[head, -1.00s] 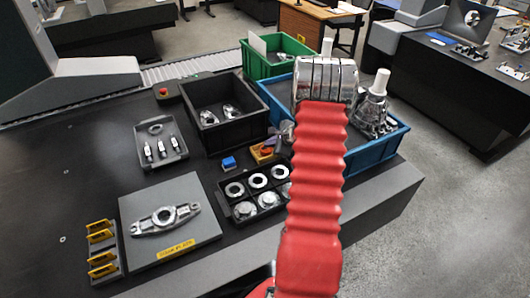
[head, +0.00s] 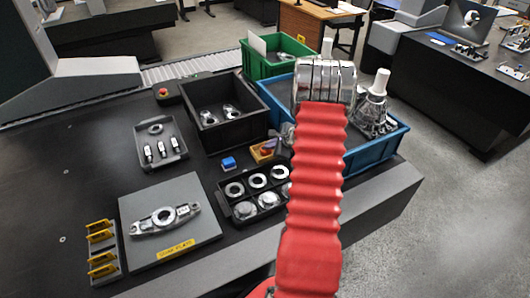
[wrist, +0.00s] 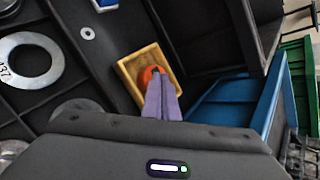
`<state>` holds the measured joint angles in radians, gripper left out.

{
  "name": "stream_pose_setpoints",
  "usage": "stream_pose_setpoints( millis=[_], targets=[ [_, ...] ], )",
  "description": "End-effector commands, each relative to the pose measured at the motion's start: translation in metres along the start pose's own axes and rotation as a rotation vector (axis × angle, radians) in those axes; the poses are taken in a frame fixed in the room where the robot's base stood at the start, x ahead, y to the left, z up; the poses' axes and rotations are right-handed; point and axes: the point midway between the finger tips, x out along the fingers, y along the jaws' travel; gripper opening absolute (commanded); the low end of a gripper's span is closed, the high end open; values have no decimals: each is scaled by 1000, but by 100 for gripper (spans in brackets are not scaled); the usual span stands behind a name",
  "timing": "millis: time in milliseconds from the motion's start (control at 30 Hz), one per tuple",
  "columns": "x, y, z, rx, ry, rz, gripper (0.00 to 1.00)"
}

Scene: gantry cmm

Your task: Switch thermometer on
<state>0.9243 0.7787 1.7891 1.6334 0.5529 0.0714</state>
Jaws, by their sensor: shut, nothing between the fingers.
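A small yellow box (head: 262,151) with a round orange-red part on top stands on the dark table, between the black bin and the parts tray. It may be the thermometer; no display or label is readable. In the wrist view the yellow box (wrist: 130,75) lies ahead, with the orange part (wrist: 152,74) partly hidden by my gripper. My gripper (wrist: 160,82) has its lavender fingers together and empty, their tips over the orange part. I cannot tell whether they touch it. In the head view my gripper (head: 272,142) is small and partly hidden behind my red arm.
A blue block (head: 228,164) sits left of the yellow box. A black tray of rings (head: 231,212) lies in front. A black bin (head: 220,139) stands behind, and a blue bin (head: 378,150) to the right.

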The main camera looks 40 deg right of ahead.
Motion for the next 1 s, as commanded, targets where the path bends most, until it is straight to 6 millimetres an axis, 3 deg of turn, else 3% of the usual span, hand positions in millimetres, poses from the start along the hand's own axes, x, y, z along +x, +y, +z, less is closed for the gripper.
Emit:
stream_pose_setpoints(
  millis=[1000],
  targets=[
    [-8,-6,6,-1,0,0,0]
  ],
)
